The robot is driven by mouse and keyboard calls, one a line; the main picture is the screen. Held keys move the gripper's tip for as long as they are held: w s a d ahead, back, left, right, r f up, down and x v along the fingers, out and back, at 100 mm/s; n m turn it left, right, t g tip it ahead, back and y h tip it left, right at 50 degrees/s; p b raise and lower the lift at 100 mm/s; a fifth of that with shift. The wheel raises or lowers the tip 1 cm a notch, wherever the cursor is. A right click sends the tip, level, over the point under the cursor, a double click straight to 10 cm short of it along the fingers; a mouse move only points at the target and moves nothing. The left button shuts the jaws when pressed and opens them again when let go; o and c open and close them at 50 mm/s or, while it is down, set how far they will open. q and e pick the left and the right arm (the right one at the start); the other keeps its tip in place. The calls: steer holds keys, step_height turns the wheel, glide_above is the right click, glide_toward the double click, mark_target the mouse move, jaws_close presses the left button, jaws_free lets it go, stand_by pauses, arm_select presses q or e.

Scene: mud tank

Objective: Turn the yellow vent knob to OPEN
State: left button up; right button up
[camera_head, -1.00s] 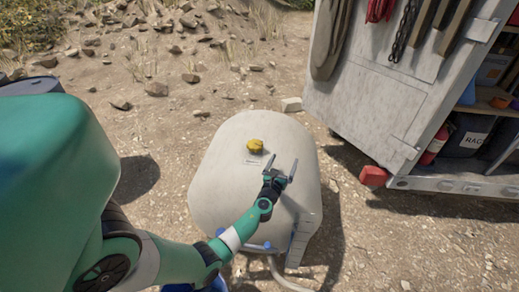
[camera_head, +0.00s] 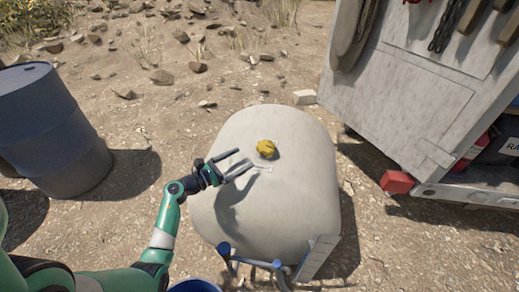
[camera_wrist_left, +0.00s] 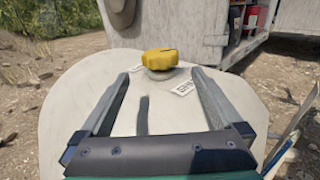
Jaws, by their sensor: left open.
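The yellow vent knob (camera_head: 267,148) sits on top of the pale tank (camera_head: 300,200), with a small printed label (camera_head: 263,168) beside it. My left gripper (camera_head: 243,161) is open and empty, to the left of the knob in the head view, its fingers pointing toward it. In the left wrist view the knob (camera_wrist_left: 160,59) appears beyond and between the two fingertips (camera_wrist_left: 160,72), apart from them. The label (camera_wrist_left: 183,88) lies near the right finger; its text is too small to read. My right gripper is not in view.
A dark blue drum (camera_head: 45,125) stands on the ground at the left. A grey cabinet or trailer door (camera_head: 405,95) with hanging gear and a red-ended bar (camera_head: 397,182) is at the right. Stones (camera_head: 163,77) lie behind the tank. The tank top around the knob is clear.

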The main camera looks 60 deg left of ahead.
mark_target(259, 150)
arm_select(q)
steer(key=w+b, duration=0.1)
steer(key=w, duration=0.2)
steer(key=w+a+b, duration=0.1)
steer(key=w, duration=0.2)
steer(key=w+a+b, duration=0.1)
steer(key=w, duration=0.3)
steer(key=shift+s, duration=0.1)
steer(key=shift+c, duration=0.3)
